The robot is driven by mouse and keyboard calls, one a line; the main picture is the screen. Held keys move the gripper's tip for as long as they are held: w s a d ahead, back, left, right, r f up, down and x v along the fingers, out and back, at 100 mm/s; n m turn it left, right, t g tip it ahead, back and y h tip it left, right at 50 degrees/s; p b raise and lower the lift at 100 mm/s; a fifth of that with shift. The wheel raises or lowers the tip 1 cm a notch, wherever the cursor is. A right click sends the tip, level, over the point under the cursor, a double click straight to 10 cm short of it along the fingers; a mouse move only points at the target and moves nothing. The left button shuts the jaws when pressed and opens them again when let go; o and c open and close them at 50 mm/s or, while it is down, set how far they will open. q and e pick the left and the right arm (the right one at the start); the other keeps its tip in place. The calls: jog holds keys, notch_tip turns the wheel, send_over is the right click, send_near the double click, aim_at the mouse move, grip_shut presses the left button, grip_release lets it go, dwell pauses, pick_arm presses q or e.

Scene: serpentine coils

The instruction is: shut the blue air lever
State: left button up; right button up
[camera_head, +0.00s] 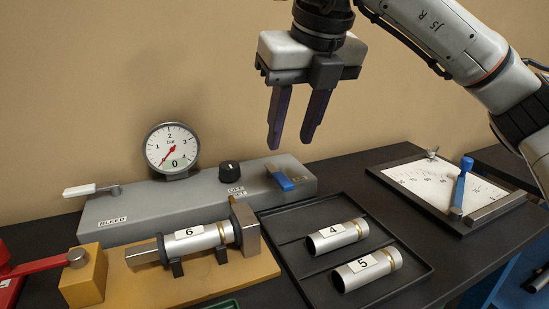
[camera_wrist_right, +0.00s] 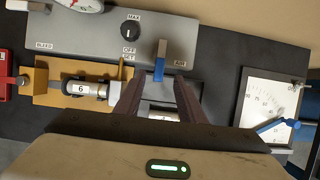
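The blue air lever (camera_head: 282,181) sits at the right end of the grey panel, its handle at the panel's front edge. In the right wrist view the blue lever (camera_wrist_right: 159,69) is beside the AIR label, its handle pointing towards the gripper. My right gripper (camera_head: 290,143) hangs above the lever, fingers down, apart and empty. In the wrist view the fingers (camera_wrist_right: 157,86) stand on either side of the lever's line, with no contact that I can see. My left gripper is not in view.
The grey panel (camera_head: 150,209) carries a gauge reading near 0, a black knob (camera_head: 230,168) and a white bleed lever (camera_head: 85,190). A black tray (camera_head: 291,253) in front holds tubes 4 and 5. Tube 6 (camera_head: 190,240) sits in a yellow fixture.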

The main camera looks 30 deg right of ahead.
aim_at(280, 175)
jog(key=x, duration=0.8)
jog(key=shift+f, duration=0.3)
grip_shut()
